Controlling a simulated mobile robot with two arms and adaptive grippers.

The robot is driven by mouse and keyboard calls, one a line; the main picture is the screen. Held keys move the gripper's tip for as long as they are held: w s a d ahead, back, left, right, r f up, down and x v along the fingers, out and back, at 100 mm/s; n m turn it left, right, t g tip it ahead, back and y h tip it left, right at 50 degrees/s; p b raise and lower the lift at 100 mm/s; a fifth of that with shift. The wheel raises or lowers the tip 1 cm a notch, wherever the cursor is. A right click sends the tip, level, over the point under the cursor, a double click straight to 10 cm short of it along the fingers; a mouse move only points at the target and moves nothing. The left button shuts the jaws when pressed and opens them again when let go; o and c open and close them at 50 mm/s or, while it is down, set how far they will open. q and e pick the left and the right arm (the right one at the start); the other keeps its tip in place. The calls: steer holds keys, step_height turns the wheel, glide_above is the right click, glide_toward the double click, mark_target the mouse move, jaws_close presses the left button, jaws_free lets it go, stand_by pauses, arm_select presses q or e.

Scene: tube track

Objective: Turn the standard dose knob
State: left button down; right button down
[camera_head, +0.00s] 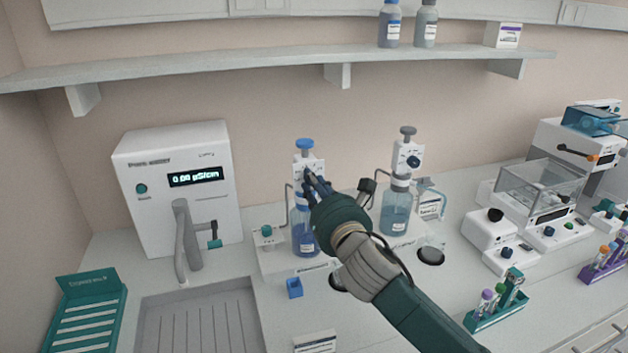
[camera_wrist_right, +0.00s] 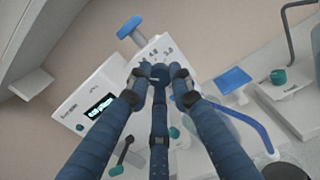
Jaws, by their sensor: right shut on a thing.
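The blue-topped bottle dispenser (camera_head: 305,143) stands left of centre on a bottle of blue liquid (camera_head: 303,238). Its white head also shows in the right wrist view (camera_wrist_right: 163,45), with a dark dose knob (camera_wrist_right: 160,72) on the front face. My right gripper (camera_head: 309,178) reaches in from the lower right, its fingers shut around this knob; the fingertips (camera_wrist_right: 160,84) hide part of it. A second dispenser with a grey top (camera_head: 408,131) stands to the right, its dark knob (camera_head: 414,161) in clear view. I cannot read the labels. My left gripper is not in view.
A water unit (camera_head: 165,220) with a lit display and a drain tray (camera_head: 200,320) are at left. A balance (camera_head: 540,185) and tube racks (camera_head: 495,312) are at right. A shelf (camera_head: 250,65) runs above.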

steer(key=m+p, duration=0.1)
steer(key=m, duration=0.3)
steer(key=m+p, duration=0.1)
steer(key=m, duration=0.3)
steer(key=m+p, duration=0.1)
steer(key=m, duration=0.3)
steer(key=shift+w+d+r+m, duration=0.1)
steer(key=shift+d+r+m, duration=0.05)
steer(key=shift+r+m, duration=0.25)
stand_by(0.3)
steer(key=c, duration=1.5)
jaws_free()
steer(key=shift+f, duration=0.1)
steer(key=shift+c, duration=0.2)
steer(key=shift+d+f, duration=0.1)
steer(key=shift+f, duration=0.05)
steer(key=shift+f, duration=0.1)
